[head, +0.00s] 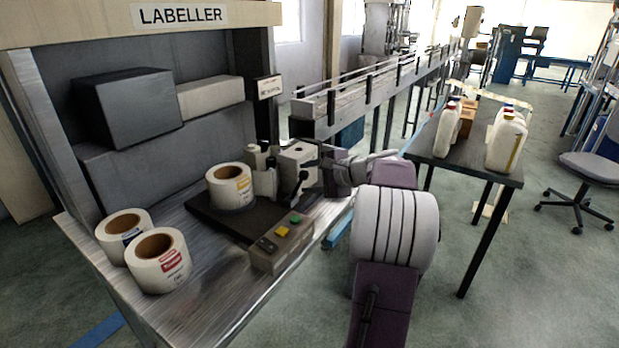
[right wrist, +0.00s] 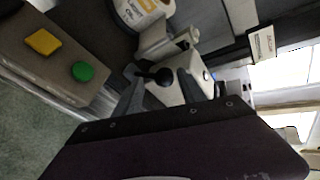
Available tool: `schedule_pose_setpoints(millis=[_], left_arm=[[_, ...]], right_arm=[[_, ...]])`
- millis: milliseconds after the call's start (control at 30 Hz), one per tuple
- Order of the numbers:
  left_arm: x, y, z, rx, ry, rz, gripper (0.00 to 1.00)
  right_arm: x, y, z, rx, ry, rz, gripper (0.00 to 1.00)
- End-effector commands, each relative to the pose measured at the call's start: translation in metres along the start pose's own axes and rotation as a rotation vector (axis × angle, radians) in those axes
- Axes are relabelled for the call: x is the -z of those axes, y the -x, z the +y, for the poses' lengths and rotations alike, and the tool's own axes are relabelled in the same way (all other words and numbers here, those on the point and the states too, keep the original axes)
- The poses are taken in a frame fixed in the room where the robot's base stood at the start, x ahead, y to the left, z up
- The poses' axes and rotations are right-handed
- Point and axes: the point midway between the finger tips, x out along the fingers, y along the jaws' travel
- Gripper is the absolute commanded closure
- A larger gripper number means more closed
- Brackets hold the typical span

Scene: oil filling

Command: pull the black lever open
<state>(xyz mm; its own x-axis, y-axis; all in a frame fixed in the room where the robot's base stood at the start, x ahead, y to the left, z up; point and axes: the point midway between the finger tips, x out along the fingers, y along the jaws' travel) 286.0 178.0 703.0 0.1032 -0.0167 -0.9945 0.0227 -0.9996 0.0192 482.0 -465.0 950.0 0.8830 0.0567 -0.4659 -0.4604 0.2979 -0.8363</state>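The black lever (head: 302,178) sits on the front of a small white box (head: 297,156) of the labeller, beside a label roll. In the right wrist view, its round black knob (right wrist: 164,77) shows in front of the white box. My right gripper (head: 311,173) is at the lever, reaching in from the right. In the right wrist view, the two grey fingers (right wrist: 163,91) stand apart, with the knob between them. I cannot tell whether either finger touches it. My left gripper is not in view.
A control box (head: 281,247) with green and yellow buttons lies just in front of the lever. A label roll (head: 230,186) sits on the dark plate. Two more rolls (head: 157,260) stand at the left. A dark table (head: 470,172) with white jugs is at the right.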

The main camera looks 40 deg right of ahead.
Motion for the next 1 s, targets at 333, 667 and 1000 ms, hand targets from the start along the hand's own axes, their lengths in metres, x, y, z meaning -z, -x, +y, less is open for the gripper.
schedule_pose_setpoints(millis=[333, 667, 1000], left_arm=[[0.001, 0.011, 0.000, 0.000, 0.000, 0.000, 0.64], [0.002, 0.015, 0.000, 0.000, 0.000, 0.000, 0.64], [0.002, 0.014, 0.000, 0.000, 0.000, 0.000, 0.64]], right_arm=[[0.001, 0.060, -0.002, 0.002, -0.001, 0.005, 0.52], [0.000, 0.091, 0.001, -0.002, 0.000, 0.000, 0.52], [0.000, 0.090, 0.001, -0.001, -0.001, 0.000, 0.52]])
